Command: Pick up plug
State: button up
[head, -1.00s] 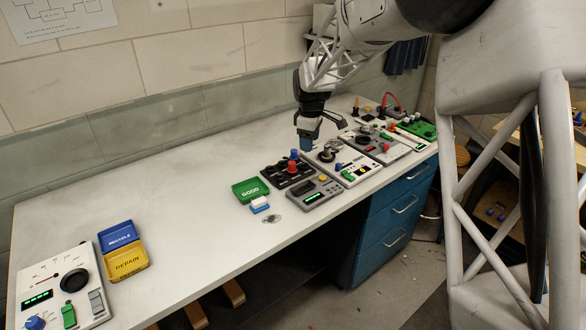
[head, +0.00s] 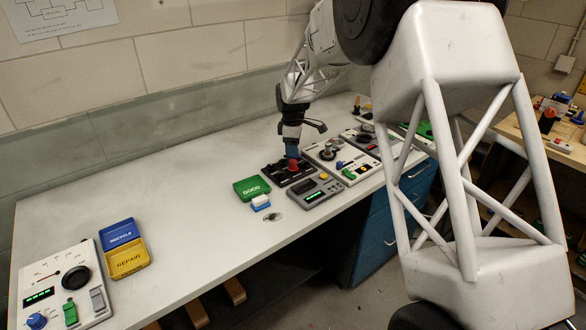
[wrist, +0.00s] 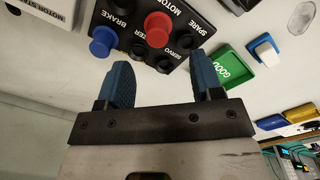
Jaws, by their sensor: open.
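A black panel (head: 276,178) with several labelled sockets lies flat on the bench; it also shows at the top of the wrist view (wrist: 181,20). A red plug (head: 293,164) stands upright in it, and is near the middle of the panel in the wrist view (wrist: 158,29). A blue plug (wrist: 102,42) stands in it by the BRAKE label; in the head view my gripper seems to hide it. My gripper (head: 291,151) has blue fingers, open and empty, just above the panel. In the wrist view the gap between my fingertips (wrist: 163,66) lies below the red plug.
A green GOOD tray (head: 251,188) and a blue-and-white block (head: 260,202) are left of the panel. A grey device (head: 309,190) stands in front and a white control board (head: 341,160) to the right. The bench is clear between GOOD and the REPAIR tray (head: 127,259).

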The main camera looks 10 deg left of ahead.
aim_at(293, 161)
jog(key=shift+f, duration=1.05)
jog(key=shift+f, duration=0.1)
jog(key=shift+w+f, duration=0.15)
jog(key=shift+f, duration=1.1)
jog(key=shift+w+f, duration=0.1)
jog(key=shift+f, duration=1.1)
jog(key=shift+c, duration=0.3)
jog(key=c, duration=1)
